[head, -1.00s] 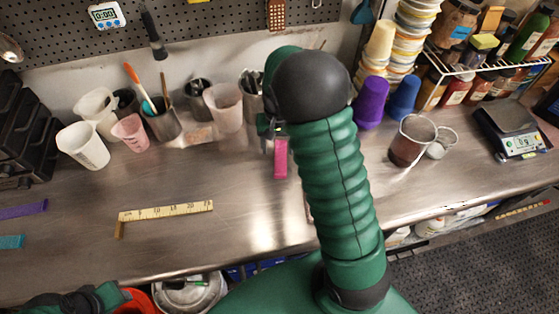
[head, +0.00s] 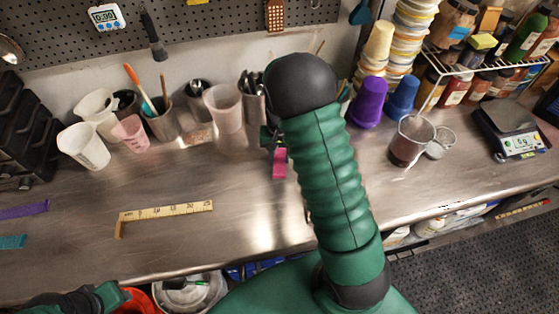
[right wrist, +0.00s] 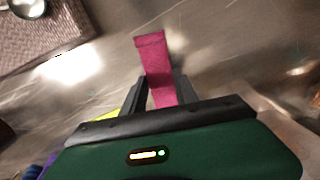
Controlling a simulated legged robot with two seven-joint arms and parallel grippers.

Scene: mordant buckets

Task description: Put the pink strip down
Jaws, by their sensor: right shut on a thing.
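The pink strip (head: 280,163) hangs below my right gripper (head: 272,138), above the bare steel bench. In the right wrist view the strip (right wrist: 156,62) sticks out from between the two dark fingers of the gripper (right wrist: 159,85), which are shut on it. Its far end is free, and I cannot tell whether it touches the bench. My right forearm hides part of the bench. Only green and dark parts of my left arm show at the bottom left; its fingers are not visible.
A yellow folding ruler (head: 165,212) lies on the bench (head: 200,245). A purple strip (head: 24,208) and a teal strip (head: 12,241) lie at the left. Cups and a tool pot (head: 163,122) stand along the back. A cup of brown liquid (head: 408,145) stands right.

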